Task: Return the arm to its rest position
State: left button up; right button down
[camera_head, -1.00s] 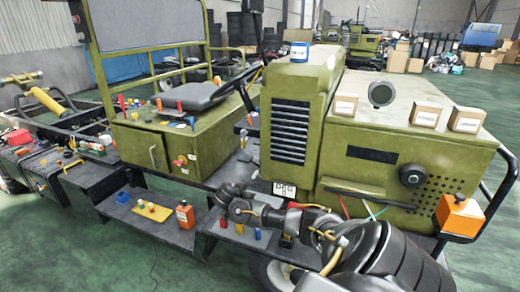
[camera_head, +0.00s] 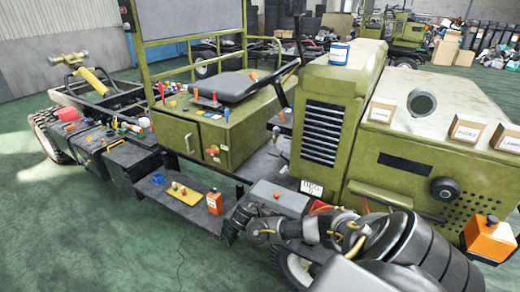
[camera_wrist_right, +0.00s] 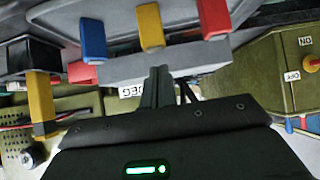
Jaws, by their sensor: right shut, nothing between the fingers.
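My right arm comes in from the lower right in the head view. Its gripper (camera_head: 242,217) is over the vehicle's side step, just left of a grey box-shaped part (camera_head: 280,198). In the right wrist view the fingers (camera_wrist_right: 165,85) are together with nothing held. Beyond them is a grey bar (camera_wrist_right: 190,58) with a blue peg (camera_wrist_right: 93,38), a yellow peg (camera_wrist_right: 150,25) and a red peg (camera_wrist_right: 214,18). I cannot tell whether the fingertips touch the bar. My left gripper is not in view.
An olive vehicle (camera_head: 420,155) fills the right and middle. Its side step carries an orange bottle (camera_head: 214,201) and a yellow block (camera_head: 184,194). An orange box (camera_head: 490,240) is at the right edge. Green floor (camera_head: 90,235) is open at the lower left.

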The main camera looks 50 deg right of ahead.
jog(key=shift+s+a+r, duration=0.1)
jog(key=shift+s+a, duration=0.05)
jog(key=shift+a, duration=0.3)
jog(key=shift+w+f, duration=0.2)
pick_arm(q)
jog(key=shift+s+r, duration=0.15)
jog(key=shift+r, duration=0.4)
pick_arm(e)
jog(key=shift+a, duration=0.1)
